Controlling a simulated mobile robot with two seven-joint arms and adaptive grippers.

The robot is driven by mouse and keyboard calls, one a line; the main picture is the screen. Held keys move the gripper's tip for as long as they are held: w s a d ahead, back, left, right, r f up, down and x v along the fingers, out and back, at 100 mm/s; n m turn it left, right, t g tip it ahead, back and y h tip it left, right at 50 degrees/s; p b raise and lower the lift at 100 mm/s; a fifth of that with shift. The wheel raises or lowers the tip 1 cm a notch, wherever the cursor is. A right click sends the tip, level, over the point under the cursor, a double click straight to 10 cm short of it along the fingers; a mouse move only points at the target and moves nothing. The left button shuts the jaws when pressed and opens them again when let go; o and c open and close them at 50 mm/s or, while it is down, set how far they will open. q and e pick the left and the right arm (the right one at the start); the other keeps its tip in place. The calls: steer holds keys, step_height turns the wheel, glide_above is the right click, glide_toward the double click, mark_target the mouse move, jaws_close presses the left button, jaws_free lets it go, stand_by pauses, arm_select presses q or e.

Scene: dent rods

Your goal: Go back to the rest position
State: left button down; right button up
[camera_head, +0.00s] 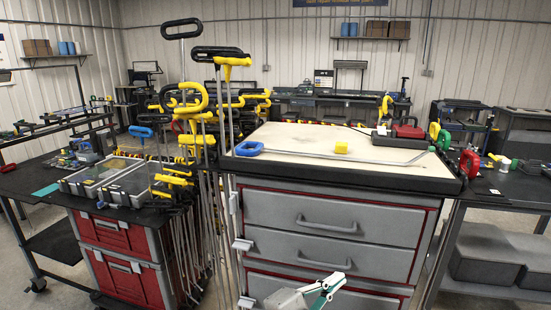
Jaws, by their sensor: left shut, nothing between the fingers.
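My left gripper (340,275) shows at the bottom edge of the head view, in front of the grey drawer cabinet (310,240). It is shut and empty. It appears apart from the cabinet and below the worktop. Only its fingers and part of its wrist show. My right gripper is not in view. On the cabinet's pale worktop (310,140) lies a long metal rod (330,157) with a blue loop handle (249,148) at its left end.
A rack of upright rods with yellow handles (192,97) stands left of the cabinet. A red toolbox cart (125,250) with clear-lidded cases (128,185) is further left. A dark table (505,188) with clamps (468,163) stands at the right.

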arm_select(q)
steer(key=s+a+f+n+t+y, duration=0.1)
steer(key=s+a+f+n+y, duration=0.25)
steer(key=a+f+n, duration=0.4)
steer(key=s+a+f+n+t+y, duration=0.1)
steer(key=s+a+f+n+y, duration=0.3)
steer(key=a+f, duration=0.65)
steer(key=s+a+f+n+g+y, duration=0.1)
steer(key=s+a+f+n+y, duration=0.1)
steer(key=s+a+f, duration=0.4)
steer(key=s+a+f+n+g+y, duration=0.1)
steer(key=s+a+f+n, duration=0.4)
steer(key=a, duration=0.6)
steer(key=shift+s+f+y, duration=0.75)
steer(key=shift+s+f, duration=0.1)
steer(key=shift+s, duration=0.4)
steer(key=shift+a, duration=0.1)
